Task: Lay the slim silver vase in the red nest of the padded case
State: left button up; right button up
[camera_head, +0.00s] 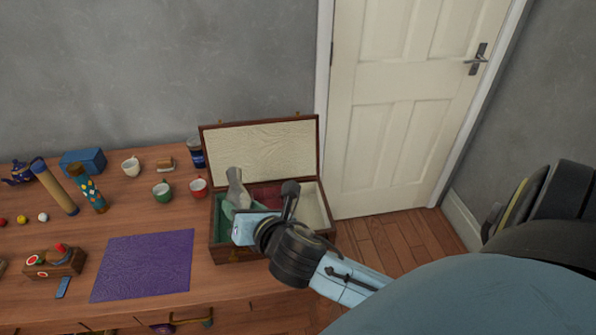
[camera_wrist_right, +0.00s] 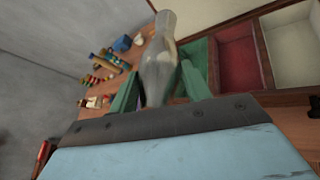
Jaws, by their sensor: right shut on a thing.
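The slim silver vase (camera_head: 236,186) is held by my right gripper (camera_head: 236,209), over the green compartment at the left of the case in the head view. In the right wrist view the vase (camera_wrist_right: 157,62) stands between the green fingers of my right gripper (camera_wrist_right: 157,88), its narrow neck pointing up and away. The padded case (camera_head: 215,235) is open with its lid up. Its red nest (camera_head: 267,192) is the middle compartment, partly hidden by my arm; in the wrist view the red nest (camera_wrist_right: 240,62) looks empty. My left gripper is not in view.
A cream compartment (camera_head: 315,207) lies right of the red one. A purple mat (camera_head: 143,265) lies bare at the front. The raised lid (camera_head: 262,150) stands behind.

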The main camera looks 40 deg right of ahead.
jog(key=w+d+f+m+g+h, duration=0.2)
jog(key=w+d+f+m+h, duration=0.25)
jog(key=d+h, duration=0.25)
jog(key=shift+m+h, duration=0.4)
jog(key=shift+m, duration=0.45)
jog(key=shift+w+d+f+b, duration=0.2)
jog(key=shift+f+b, duration=0.4)
jog(key=shift+f, duration=1.9)
jog(key=shift+w+d+f+b, duration=0.15)
jog(key=shift+f+b, duration=0.45)
jog(key=shift+f, duration=1.85)
jog(key=shift+s+f, duration=0.1)
jog(key=shift+f, duration=0.15)
jog(key=o, duration=1.2)
